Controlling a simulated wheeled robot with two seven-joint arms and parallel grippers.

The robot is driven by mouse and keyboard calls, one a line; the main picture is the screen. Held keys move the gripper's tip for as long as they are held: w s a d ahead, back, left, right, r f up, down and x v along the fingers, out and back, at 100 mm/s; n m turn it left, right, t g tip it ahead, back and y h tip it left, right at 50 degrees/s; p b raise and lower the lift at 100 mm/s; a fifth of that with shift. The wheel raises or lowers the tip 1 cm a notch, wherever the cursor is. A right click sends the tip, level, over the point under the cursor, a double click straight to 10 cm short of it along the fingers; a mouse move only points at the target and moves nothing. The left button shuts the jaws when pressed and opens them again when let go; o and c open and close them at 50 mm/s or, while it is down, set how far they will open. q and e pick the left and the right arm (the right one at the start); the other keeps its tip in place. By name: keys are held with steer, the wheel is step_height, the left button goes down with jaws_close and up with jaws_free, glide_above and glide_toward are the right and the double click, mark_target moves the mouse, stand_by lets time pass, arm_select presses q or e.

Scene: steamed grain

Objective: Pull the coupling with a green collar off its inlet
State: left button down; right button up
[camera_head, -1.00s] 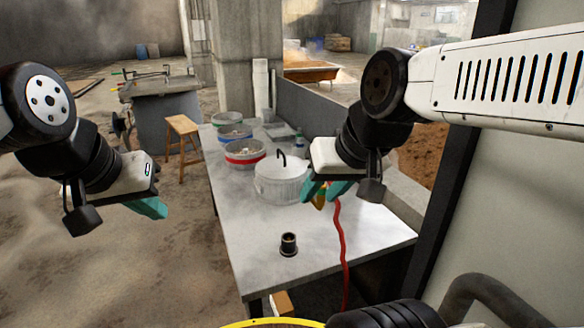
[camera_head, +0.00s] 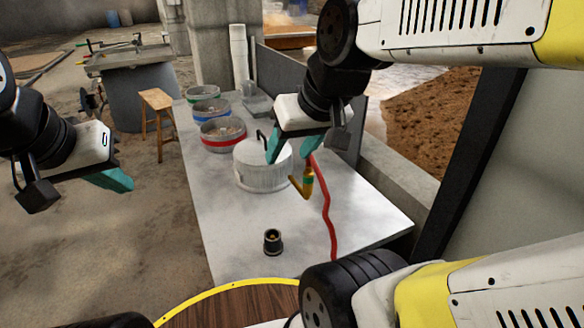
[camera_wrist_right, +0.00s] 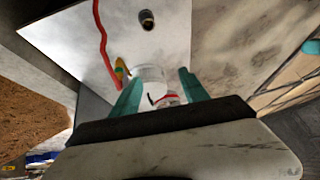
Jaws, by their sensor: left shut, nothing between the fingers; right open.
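The coupling (camera_head: 308,180) has a green collar and a yellow body, with a red hose (camera_head: 330,215) running from it. It is just right of the lidded white pot (camera_head: 262,175), and I cannot tell how it is seated on its inlet. It also shows in the right wrist view (camera_wrist_right: 121,70), outside the fingers. My right gripper (camera_head: 289,148) is open and empty, with its teal fingers above and left of the coupling, apart from it. My left gripper (camera_head: 118,181) is shut and empty, left of the table.
The pale table (camera_head: 225,230) carries a short black fitting (camera_head: 272,241) near its front. Several banded bowls, one with a red band (camera_head: 222,134), stand behind the pot. A low wall (camera_head: 385,175) runs along the right side. A wooden stool (camera_head: 158,105) stands at left.

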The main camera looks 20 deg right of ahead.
steer(key=w+d+f+n+g+h, duration=0.2)
steer(key=w+d+n, duration=0.1)
steer(key=w+n, duration=0.4)
steer(key=n+g, duration=0.4)
steer(key=n, duration=0.7)
glide_above(309, 184)
steer(key=w, duration=0.1)
step_height(309, 184, down, 13)
steer(key=shift+w+f, duration=0.1)
steer(key=shift+w, duration=0.05)
steer(key=shift+w+d+f, duration=0.2)
steer(key=shift+f, duration=0.25)
steer(key=shift+f, duration=0.1)
step_height(309, 184, down, 8)
steer(key=shift+f, duration=0.1)
steer(key=shift+s+a+f, duration=0.1)
steer(key=shift+s+f, duration=0.1)
steer(key=shift+f, duration=0.2)
steer(key=shift+s, duration=0.25)
